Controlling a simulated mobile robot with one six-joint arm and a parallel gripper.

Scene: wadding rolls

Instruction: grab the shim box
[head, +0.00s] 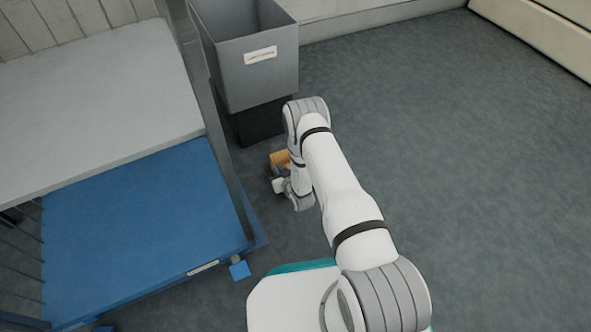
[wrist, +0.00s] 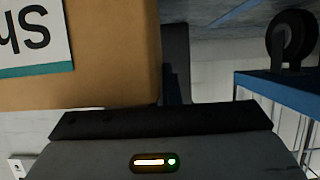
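The shim box looks like a brown cardboard box (head: 280,158) low near the floor, in front of the dark bin, partly hidden by my arm in the head view. In the wrist view the cardboard box (wrist: 110,60) fills the upper left, very close. Its white label with a teal stripe shows upside-down dark letters, cut off by the frame. My gripper (head: 279,172) is right at the box. In the wrist view a dark finger-like part shows just right of the box, partly behind it. The other finger is hidden, so I cannot tell whether the fingers grip the box.
A grey bin (head: 250,75) with a white label stands on a dark base behind the box. A blue-decked cart (head: 140,235) with a white slab above it is at the left; its wheel (wrist: 291,38) shows in the wrist view. The grey floor (head: 460,150) at right is clear.

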